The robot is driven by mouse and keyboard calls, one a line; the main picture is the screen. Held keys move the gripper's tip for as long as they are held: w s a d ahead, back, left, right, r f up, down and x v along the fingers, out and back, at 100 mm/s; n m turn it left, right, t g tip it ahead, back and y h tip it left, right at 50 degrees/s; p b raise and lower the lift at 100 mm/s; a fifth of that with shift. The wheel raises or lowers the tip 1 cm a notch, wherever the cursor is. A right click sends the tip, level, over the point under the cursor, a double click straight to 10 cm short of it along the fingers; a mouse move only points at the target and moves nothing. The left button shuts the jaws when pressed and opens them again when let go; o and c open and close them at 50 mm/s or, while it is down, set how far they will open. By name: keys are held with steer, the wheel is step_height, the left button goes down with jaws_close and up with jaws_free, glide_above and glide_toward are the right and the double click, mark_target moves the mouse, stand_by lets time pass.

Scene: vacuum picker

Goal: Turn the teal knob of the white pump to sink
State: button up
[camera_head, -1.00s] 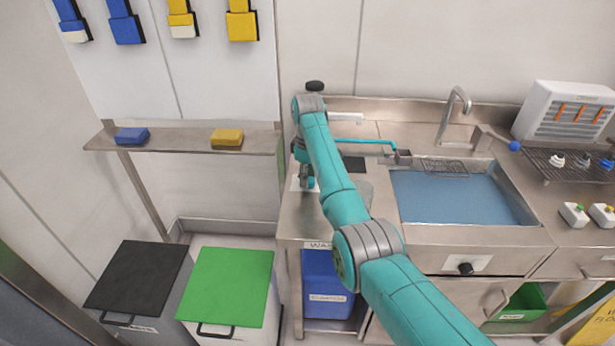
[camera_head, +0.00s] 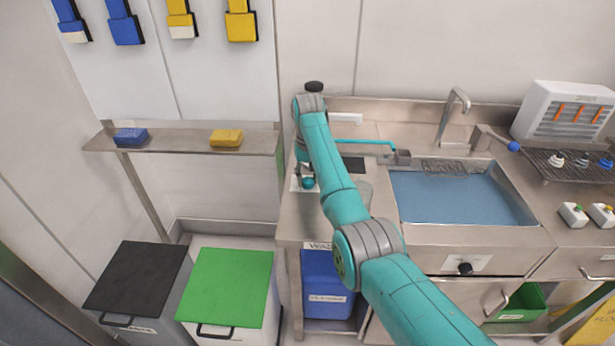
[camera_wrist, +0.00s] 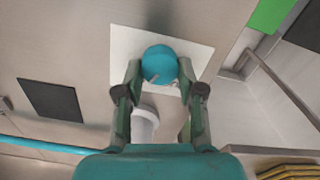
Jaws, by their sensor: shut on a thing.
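The round teal knob (camera_wrist: 160,62) sits between the two fingertips of my gripper (camera_wrist: 160,74) in the wrist view. My gripper is shut on the knob, with one finger on either side of it. A white plate (camera_wrist: 122,42) lies flat behind the knob. A pale cylindrical part (camera_wrist: 144,122) shows below the knob between the fingers; I cannot tell whether it belongs to the pump. In the head view, the knob (camera_head: 308,183) shows low at the left end of the steel counter, beneath my wrist. The pump's body is mostly hidden by my arm.
The sink basin (camera_head: 460,198) with bluish water lies right of my arm. A teal pipe (camera_head: 362,141) runs towards it, and a tall faucet (camera_head: 455,108) stands behind. A shelf (camera_head: 180,143) with two sponges is at left.

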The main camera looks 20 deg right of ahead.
mark_target(308, 179)
steer(key=shift+m, duration=1.1)
steer(key=o, duration=1.1)
steer(key=shift+o, duration=0.2)
steer(key=shift+r, duration=3.7)
